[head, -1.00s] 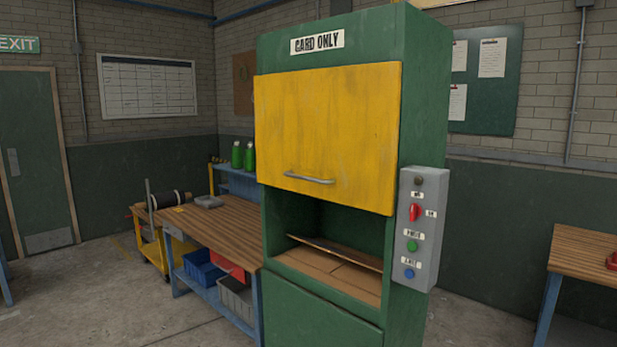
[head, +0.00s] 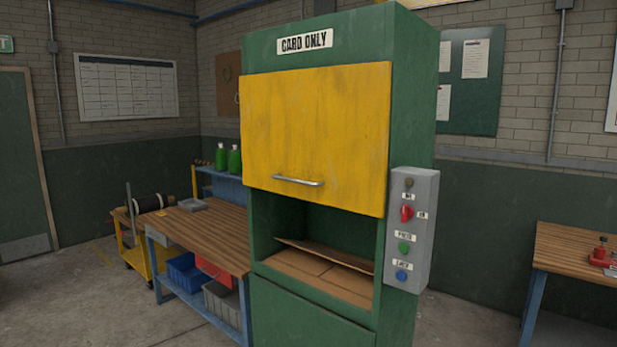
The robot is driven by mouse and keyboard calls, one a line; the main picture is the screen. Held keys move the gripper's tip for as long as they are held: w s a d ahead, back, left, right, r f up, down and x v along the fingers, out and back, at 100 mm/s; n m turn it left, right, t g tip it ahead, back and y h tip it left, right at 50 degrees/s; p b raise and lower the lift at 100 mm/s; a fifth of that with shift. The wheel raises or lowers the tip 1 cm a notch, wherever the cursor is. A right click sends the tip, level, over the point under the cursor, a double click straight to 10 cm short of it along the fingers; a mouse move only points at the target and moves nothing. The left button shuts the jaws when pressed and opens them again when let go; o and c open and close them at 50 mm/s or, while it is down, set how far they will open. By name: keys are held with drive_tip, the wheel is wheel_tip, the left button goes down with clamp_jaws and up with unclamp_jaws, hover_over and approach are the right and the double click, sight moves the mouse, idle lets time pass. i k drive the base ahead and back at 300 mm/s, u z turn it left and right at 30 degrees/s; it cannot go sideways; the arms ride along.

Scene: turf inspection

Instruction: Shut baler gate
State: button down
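The green baler (head: 412,75) stands upright in the middle of the head view, with a "CARD ONLY" label (head: 305,42) at its top. Its yellow gate (head: 315,125) is raised, with a grey bar handle (head: 298,181) near its lower edge. Below the gate the chamber is open, and flat brown cardboard (head: 315,275) lies inside. A grey control box (head: 412,228) on the baler's right side carries a red switch (head: 406,213), a green button (head: 404,248) and a blue button (head: 401,276). My gripper is not in view.
A wooden workbench (head: 205,232) with bins underneath stands close at the baler's left. A yellow cart (head: 140,262) is beyond it. Another wooden table (head: 580,248) with a red tool (head: 600,252) is at the right. Floor shows at lower left.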

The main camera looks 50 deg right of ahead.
sight(321, 135)
drive_tip(key=i, duration=0.85)
drive_tip(key=u, duration=0.05)
